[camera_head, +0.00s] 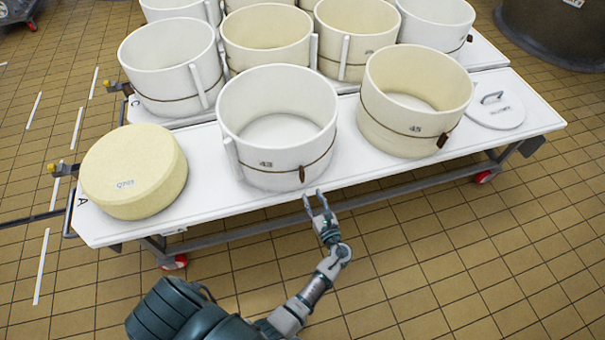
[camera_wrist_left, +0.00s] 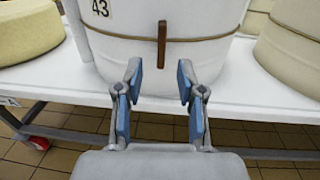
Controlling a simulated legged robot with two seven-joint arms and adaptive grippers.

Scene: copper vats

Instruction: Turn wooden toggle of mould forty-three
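The mould forty-three (camera_head: 277,150) is a white round tub marked 43, standing at the front of the white table. A dark cord rings it, and its small wooden toggle (camera_head: 302,174) sits upright at the cord, low on the near side. In the left wrist view the brown toggle (camera_wrist_left: 162,45) hangs straight up and down, just beyond and between my fingertips. My left gripper (camera_head: 318,203) is open and empty at the table's front edge, in front of the toggle and apart from it. Its blue-padded fingers (camera_wrist_left: 160,78) are spread in the left wrist view. My right gripper is not in view.
A cheese wheel (camera_head: 134,170) lies left of the mould. Mould 45 (camera_head: 415,103) stands close on the right, with a lid (camera_head: 496,110) beyond it. More moulds fill a second table (camera_head: 482,53) behind. The tiled floor in front is clear.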

